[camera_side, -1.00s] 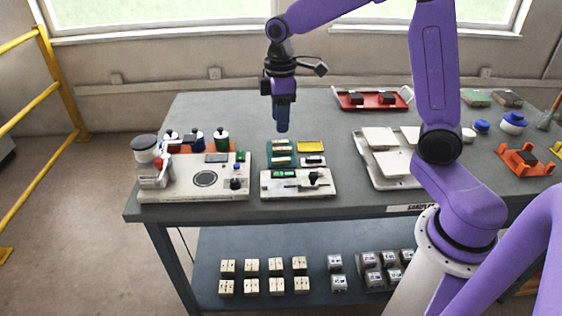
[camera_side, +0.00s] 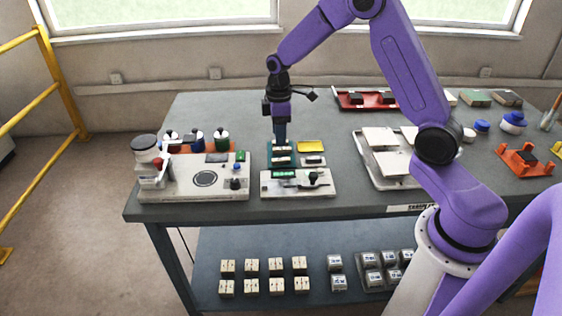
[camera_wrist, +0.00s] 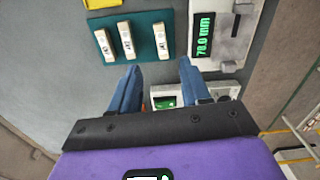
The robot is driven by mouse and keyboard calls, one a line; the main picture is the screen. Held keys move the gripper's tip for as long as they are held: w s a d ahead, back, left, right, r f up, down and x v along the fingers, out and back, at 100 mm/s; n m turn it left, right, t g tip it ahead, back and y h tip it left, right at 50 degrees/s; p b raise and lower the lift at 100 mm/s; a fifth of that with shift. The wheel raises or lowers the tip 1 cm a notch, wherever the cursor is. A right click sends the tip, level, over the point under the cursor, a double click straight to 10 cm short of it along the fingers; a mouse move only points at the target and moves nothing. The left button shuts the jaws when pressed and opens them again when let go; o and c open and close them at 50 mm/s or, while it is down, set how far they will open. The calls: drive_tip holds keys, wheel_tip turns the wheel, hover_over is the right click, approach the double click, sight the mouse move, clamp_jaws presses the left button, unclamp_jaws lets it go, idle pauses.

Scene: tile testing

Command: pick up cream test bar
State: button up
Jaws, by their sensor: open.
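Cream test bars (camera_wrist: 127,40) lie side by side in a teal holder (camera_wrist: 144,23); three show in the wrist view, with dark markings on top. The nearest to my fingers' line is the right-hand bar (camera_wrist: 161,41). In the side view, bars (camera_side: 282,160) show in the teal holder (camera_side: 266,158), partly hidden by my gripper (camera_side: 280,138), which points down just above them. In the wrist view, my gripper (camera_wrist: 158,65) has its blue fingers spread apart with nothing between them. The right-hand bar lies beyond the fingertips, between their lines.
A gauge (camera_wrist: 229,32) reading 78.0 mm stands close to the holder. A yellow tray (camera_side: 311,147) is to the holder's right in the side view. A white instrument base (camera_side: 205,190) stands to the left, and a white tray (camera_side: 362,165) to the right.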

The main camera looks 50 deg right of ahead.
sight(279, 159)
drive_tip(key=shift+s+a+f, duration=0.1)
drive_tip(key=shift+f, duration=3.9)
clamp_jaws()
